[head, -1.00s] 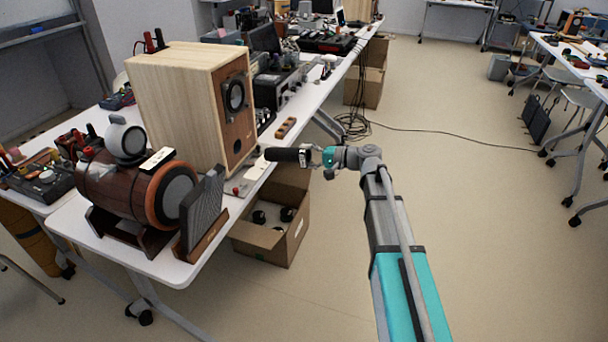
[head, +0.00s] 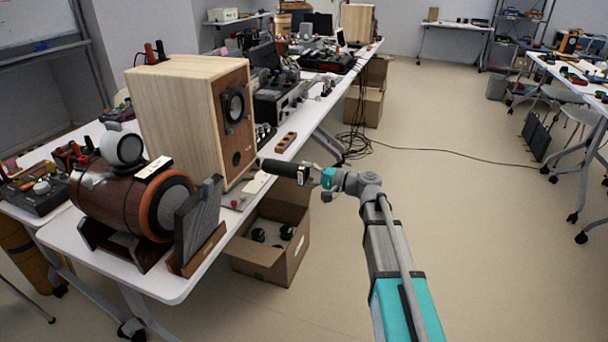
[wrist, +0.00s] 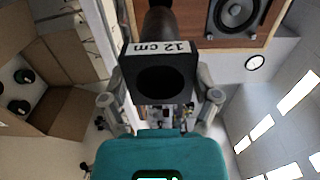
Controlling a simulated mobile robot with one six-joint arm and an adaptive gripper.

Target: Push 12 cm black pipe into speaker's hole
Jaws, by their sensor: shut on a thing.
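The black pipe (head: 282,168) is held in my gripper (head: 305,175), out past the front edge of the table. Its free end points left toward the wooden speaker (head: 172,112) and is apart from it in the head view. The speaker's round dark hole (head: 236,158) is low on its brown front panel, below the driver. In the wrist view, the pipe's square "12 cm" end block (wrist: 160,72) sits between the fingers of my gripper (wrist: 160,98). The pipe runs away toward the brown front panel (wrist: 200,38) there; the hole cannot be made out.
A cardboard box (head: 268,245) with dark round items stands on the floor below. A barrel-shaped speaker (head: 120,200) and a grey slanted panel (head: 198,222) stand at the near table end. A small wooden block (head: 286,142) lies beyond the speaker.

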